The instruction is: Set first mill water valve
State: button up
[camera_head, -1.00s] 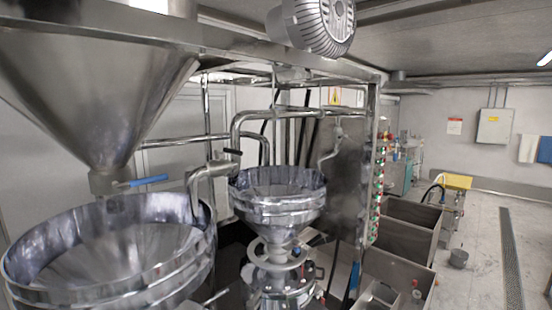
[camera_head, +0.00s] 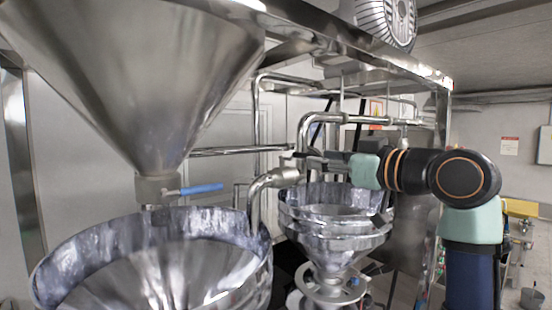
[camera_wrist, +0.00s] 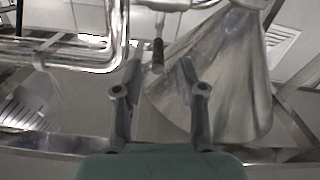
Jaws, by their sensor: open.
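The water valve sits on the bent steel pipe (camera_head: 268,182) that feeds the large front bowl. Its dark lever handle (camera_wrist: 158,56) shows clearly in the wrist view, on a metal stem, between and slightly beyond my fingertips. My gripper (camera_wrist: 159,72) is open, with one finger on each side of the handle's line. I cannot tell whether either finger touches it. In the head view my gripper (camera_head: 318,161) reaches in from the right at the pipe's top, above the second bowl, and hides most of the handle.
A large steel hopper (camera_head: 140,80) with a blue-handled valve (camera_head: 201,189) hangs over the front bowl (camera_head: 150,250). A second steel bowl (camera_head: 335,229) stands below my gripper. Pipes (camera_head: 345,118) and a steel frame (camera_head: 330,45) crowd the space behind and above.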

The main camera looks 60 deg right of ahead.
aim_at(293, 155)
jog(key=p+x, duration=0.2)
jog(key=x, duration=0.6)
jog(key=shift+d+r+p, duration=0.1)
jog(key=shift+p, duration=0.2)
jog(key=shift+c, duration=0.2)
grip_shut()
